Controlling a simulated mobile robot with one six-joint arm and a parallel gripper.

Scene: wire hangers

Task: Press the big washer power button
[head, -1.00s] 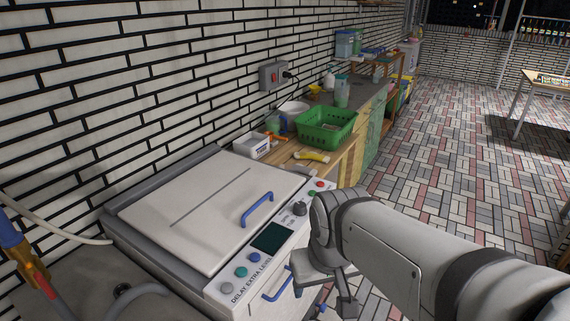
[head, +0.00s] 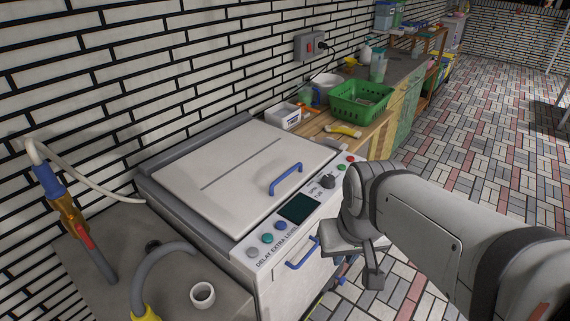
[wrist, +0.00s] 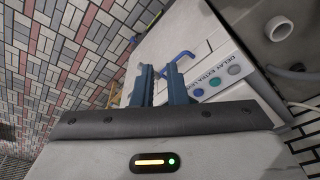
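The big washer (head: 235,170) is a white top-lid machine against the brick wall, with a blue lid handle (head: 286,178). Its slanted front panel has a dark screen (head: 299,208), a knob (head: 327,181), a red button (head: 350,158) and a green button (head: 341,167) at the far right end. Grey, teal and blue buttons (head: 267,238) sit at the near end. I cannot read which is power. My gripper (wrist: 162,68) has its two fingers apart with nothing between them, in front of the washer's front. The wrist view also shows the near-end buttons (wrist: 214,82).
A green basket (head: 361,102), a white box (head: 283,115) and a yellow item stand on the wooden counter beyond. Tiled floor at right is clear.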

